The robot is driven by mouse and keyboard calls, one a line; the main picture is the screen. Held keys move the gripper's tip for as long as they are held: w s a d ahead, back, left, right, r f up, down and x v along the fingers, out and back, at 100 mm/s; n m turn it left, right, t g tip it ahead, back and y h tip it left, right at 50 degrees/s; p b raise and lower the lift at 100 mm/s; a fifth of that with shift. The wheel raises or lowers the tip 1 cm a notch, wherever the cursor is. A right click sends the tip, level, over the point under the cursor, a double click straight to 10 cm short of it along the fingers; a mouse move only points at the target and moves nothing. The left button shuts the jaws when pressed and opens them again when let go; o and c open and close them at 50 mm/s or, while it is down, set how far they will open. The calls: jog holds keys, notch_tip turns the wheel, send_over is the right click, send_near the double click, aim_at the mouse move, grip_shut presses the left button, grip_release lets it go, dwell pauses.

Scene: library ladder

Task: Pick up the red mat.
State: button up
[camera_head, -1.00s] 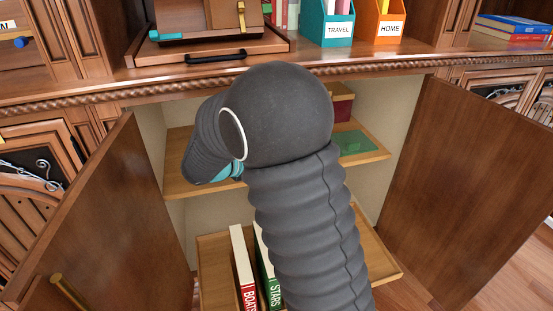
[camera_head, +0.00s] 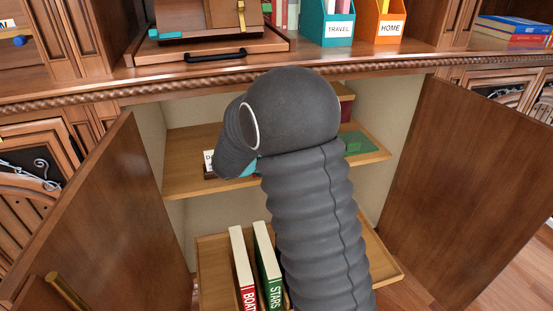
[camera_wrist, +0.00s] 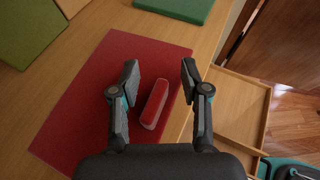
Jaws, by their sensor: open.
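The red mat (camera_wrist: 85,100) lies flat on the wooden shelf in the wrist view. A red block-like object with pale sides (camera_wrist: 155,103) rests on the mat near its right edge. My gripper (camera_wrist: 160,72) is open above the mat, its two fingers apart on either side of the red object, with nothing held. In the head view my arm hides the mat and most of the gripper.
A green mat (camera_wrist: 178,8) lies farther along the shelf (camera_wrist: 205,45). A green box-like thing (camera_wrist: 28,32) stands at upper left. In the head view, the left door (camera_head: 90,220) and right door (camera_head: 465,190) stand open.

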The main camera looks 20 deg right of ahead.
grip_shut()
